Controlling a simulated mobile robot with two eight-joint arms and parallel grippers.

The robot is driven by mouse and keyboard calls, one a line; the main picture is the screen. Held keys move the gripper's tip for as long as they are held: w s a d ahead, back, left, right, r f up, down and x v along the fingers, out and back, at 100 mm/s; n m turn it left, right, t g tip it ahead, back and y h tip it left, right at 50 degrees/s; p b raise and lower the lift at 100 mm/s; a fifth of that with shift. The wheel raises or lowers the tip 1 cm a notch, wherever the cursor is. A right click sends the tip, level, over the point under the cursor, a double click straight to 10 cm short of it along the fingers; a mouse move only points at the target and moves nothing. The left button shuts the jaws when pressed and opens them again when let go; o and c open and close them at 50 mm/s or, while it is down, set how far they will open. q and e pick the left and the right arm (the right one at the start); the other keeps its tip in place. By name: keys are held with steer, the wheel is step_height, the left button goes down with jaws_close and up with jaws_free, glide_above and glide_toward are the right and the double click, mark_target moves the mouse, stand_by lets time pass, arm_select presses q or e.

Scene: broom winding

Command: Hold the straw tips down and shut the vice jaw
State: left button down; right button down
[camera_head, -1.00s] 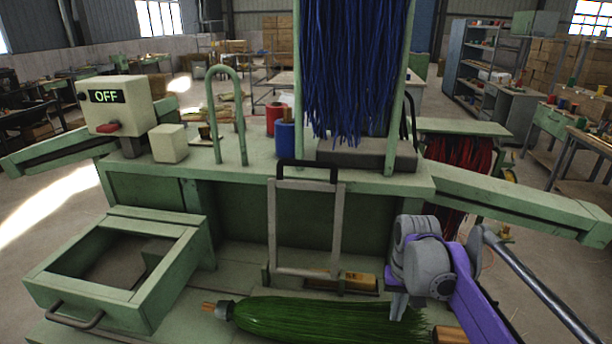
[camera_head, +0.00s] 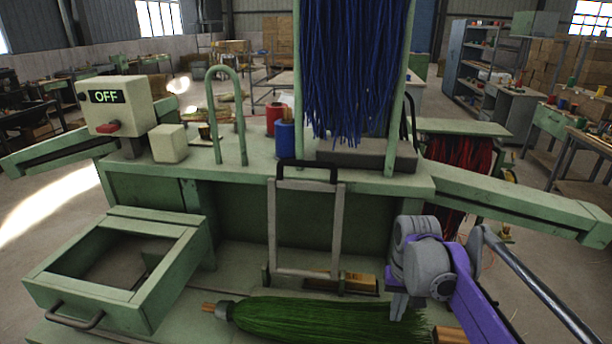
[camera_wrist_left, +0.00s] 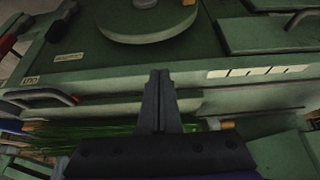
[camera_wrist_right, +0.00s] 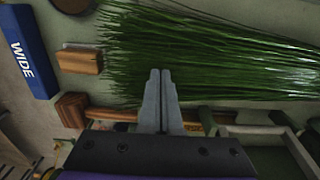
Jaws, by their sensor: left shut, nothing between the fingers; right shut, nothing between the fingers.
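A bundle of long green straw (camera_head: 320,313) lies on its side on the low green shelf, its bound end at the left and loose tips at the right. My right gripper (camera_head: 398,308) is shut and empty, over the tip end. In the right wrist view its fingertips (camera_wrist_right: 161,74) overlap the near side of the straw (camera_wrist_right: 200,55); contact cannot be told. An upright grey frame (camera_head: 339,230) with a black handle stands behind the bundle. I cannot tell which part is the vice jaw.
An open green drawer (camera_head: 75,290) juts out at the left. A box reading OFF (camera_head: 115,105) and a pale block (camera_head: 168,144) stand on the bench top. Blue strands (camera_head: 350,70) hang above. In the right wrist view are a wooden block (camera_wrist_right: 80,61) and a blue WIDE block (camera_wrist_right: 25,55).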

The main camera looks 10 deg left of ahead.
arm_select(q)
steer(key=shift+s+f, duration=0.1)
steer(key=shift+f, duration=0.05)
stand_by(0.6)
steer(key=w+d+r+n+t+h, duration=0.1)
steer(key=w+r+n+h, duration=0.25)
steer(key=w+r, duration=0.7)
steer(key=w+r+n+h, duration=0.2)
steer(key=w+r+h, duration=0.2)
steer(key=w+r, duration=0.65)
steer(key=w+a+r+n+t+h, duration=0.2)
steer(key=w+a+r+t, duration=0.1)
steer(key=w+a+r, duration=0.5)
steer(key=w+a+r+n+t+h, duration=0.25)
steer(key=w+a+r, duration=0.2)
steer(key=w, duration=0.65)
steer(key=shift+t, duration=0.35)
steer(key=x, duration=0.9)
steer(key=shift+w+f, duration=0.2)
steer(key=shift+w, duration=0.1)
steer(key=shift+s+d+r, duration=0.1)
steer(key=shift+s+d, duration=0.2)
steer(key=shift+s, duration=0.3)
steer(key=shift+s+d+f, duration=0.1)
steer(key=shift+s+d, duration=0.2)
steer(key=shift+s, duration=0.35)
steer(key=shift+s+d+r, duration=0.1)
steer(key=shift+s+d, duration=0.2)
steer(key=shift+s, duration=0.3)
